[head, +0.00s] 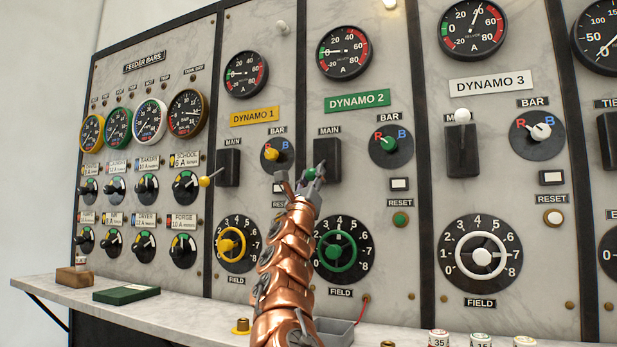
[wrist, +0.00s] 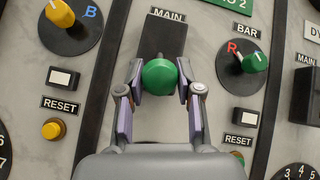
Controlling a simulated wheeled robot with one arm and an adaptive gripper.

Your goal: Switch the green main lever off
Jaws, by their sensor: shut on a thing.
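The green main lever ends in a round green knob (wrist: 159,77), which also shows in the head view (head: 309,174). It stands out at the lower part of its black plate (head: 328,153), under the MAIN label and the green DYNAMO 2 sign (head: 357,101). My gripper (wrist: 160,92) is shut on the knob, with one finger on each side of it. In the head view my gripper (head: 315,178) reaches up to the knob from below and partly hides it.
The green-pointer BAR selector (head: 390,145) and a green reset button (head: 400,219) are to the right. The yellow lever (head: 206,181) juts out at left. The white lever (head: 462,116) stands at its plate's top. A green handwheel (head: 337,250) is below.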

